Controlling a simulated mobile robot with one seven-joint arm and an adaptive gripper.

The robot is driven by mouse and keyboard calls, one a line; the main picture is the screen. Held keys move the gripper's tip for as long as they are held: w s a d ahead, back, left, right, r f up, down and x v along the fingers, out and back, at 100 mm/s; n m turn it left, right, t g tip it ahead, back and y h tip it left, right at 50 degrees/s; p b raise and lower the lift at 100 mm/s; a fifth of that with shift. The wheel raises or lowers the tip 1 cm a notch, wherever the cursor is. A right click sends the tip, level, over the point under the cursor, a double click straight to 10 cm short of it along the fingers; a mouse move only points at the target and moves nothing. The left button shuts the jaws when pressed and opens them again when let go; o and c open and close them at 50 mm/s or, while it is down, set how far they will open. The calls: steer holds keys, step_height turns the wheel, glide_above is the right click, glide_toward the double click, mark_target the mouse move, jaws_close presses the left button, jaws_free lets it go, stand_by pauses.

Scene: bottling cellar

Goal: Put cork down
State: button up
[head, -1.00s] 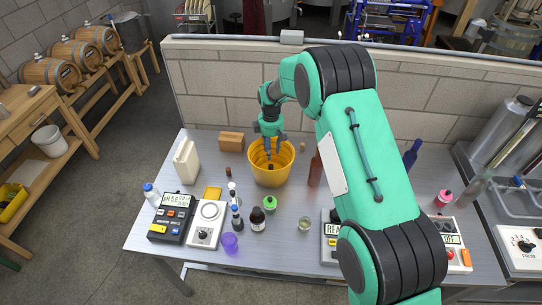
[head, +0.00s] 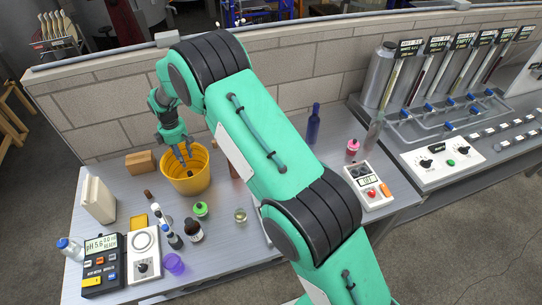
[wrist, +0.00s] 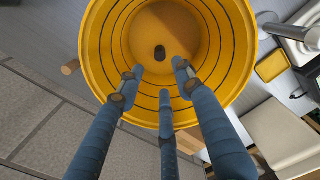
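A yellow bucket (head: 185,183) stands on the metal table, and its inside fills much of the wrist view (wrist: 240,60). A small dark cylindrical piece, likely the cork (wrist: 160,52), lies on the bucket's floor in the wrist view. My gripper (wrist: 160,78) has its three blue fingers spread and pointing down into the bucket. Nothing shows between the fingertips; the dark piece appears beyond them, apart from them. In the head view my gripper (head: 182,153) is over the bucket's mouth. A light brown cork (wrist: 70,67) lies on the table outside the bucket.
A wooden block (head: 141,162) and a white jug (head: 98,199) stand left of the bucket. Several small bottles, a pH meter (head: 101,265) and a purple cup (head: 173,263) are in front. A blue bottle (head: 313,124) stands to the right. A brick wall (head: 110,115) runs behind.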

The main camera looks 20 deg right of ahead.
steer(key=s+d+r+m+t, duration=0.15)
steer(key=s+d+r, duration=0.4)
steer(key=r, duration=0.55)
steer(key=s+d+r+m, duration=0.3)
steer(key=s+d+r, duration=0.25)
steer(key=r, duration=0.55)
steer(key=s+d+r+m+t, duration=0.1)
steer(key=s+d+r+m, duration=0.2)
steer(key=s+d+r, duration=0.55)
steer(key=s+d+r+m+t, duration=0.2)
steer(key=s+d+r+m, duration=0.35)
steer(key=s+r, duration=0.65)
steer(key=s+d+f+m, duration=0.1)
steer(key=s+d+f, duration=0.1)
steer(key=s, duration=0.6)
steer(key=s+d+f+m+t, duration=0.1)
steer(key=s+d+m, duration=0.1)
steer(key=s, duration=0.7)
steer(key=shift+s+d+f, duration=0.3)
steer(key=shift+d+f, duration=0.05)
steer(key=shift+d, duration=0.3)
step_height(320, 180, down, 6)
steer(key=b, duration=0.6)
